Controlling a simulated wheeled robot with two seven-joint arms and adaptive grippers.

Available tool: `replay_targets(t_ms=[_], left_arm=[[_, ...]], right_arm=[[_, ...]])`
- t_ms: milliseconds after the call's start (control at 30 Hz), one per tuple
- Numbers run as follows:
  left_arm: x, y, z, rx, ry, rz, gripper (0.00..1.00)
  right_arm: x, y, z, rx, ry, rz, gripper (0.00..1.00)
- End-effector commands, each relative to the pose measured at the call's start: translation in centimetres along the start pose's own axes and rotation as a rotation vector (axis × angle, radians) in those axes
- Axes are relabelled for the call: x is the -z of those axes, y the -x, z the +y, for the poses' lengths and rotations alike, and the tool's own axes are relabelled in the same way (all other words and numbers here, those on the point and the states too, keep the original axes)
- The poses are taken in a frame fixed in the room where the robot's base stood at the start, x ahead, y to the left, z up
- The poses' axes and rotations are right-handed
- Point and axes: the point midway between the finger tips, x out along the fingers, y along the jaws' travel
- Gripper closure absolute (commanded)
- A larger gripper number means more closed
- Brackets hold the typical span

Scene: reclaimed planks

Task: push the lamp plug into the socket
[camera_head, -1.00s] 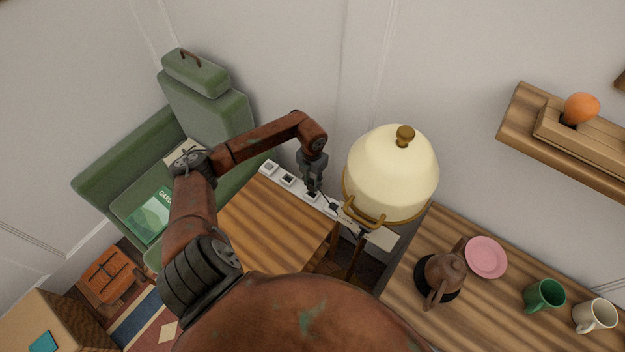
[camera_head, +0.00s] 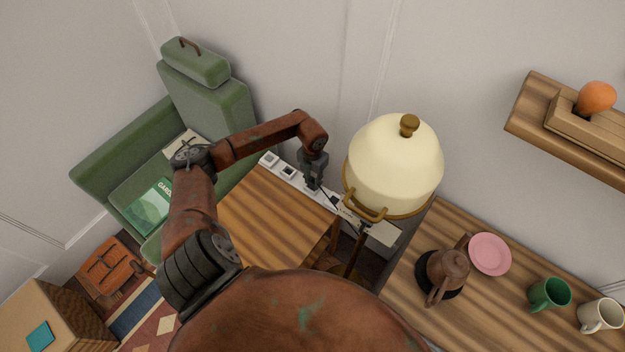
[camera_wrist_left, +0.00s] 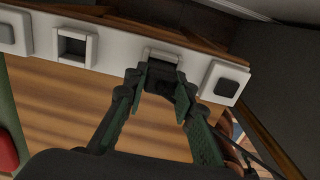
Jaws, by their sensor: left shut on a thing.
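My left gripper (camera_head: 313,184) points down at a white socket strip (camera_head: 289,173) along the back edge of a wooden table. It is shut on a dark lamp plug (camera_wrist_left: 163,86), which also shows small at the strip in the head view. In the left wrist view the plug is at a middle socket (camera_wrist_left: 163,56), largely covering it; I cannot tell how deep it sits. A thin dark cord (camera_wrist_left: 256,157) runs off to the right. The lamp (camera_head: 394,165) has a cream shade with brass trim and stands right of the table. My right gripper is not in view.
The wooden table (camera_head: 268,215) is clear in front of the strip. A green armchair (camera_head: 125,145) stands at left. The right counter holds a brown teapot (camera_head: 447,270), pink plate (camera_head: 490,254) and mugs. The lamp shade is close to my left gripper's right side.

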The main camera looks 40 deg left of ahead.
Motion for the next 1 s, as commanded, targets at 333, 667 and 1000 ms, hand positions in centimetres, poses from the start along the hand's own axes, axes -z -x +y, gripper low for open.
replay_targets(t_ms=[333,667,1000], left_arm=[[0.0,-0.3,0.0,0.000,0.000,0.000,1.00],[0.0,-0.8,0.0,0.000,0.000,0.000,1.00],[0.0,-1.2,0.0,0.000,0.000,0.000,0.73]], right_arm=[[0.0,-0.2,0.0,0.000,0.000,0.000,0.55],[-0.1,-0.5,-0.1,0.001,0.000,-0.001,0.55],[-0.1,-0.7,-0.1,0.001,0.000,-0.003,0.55]])
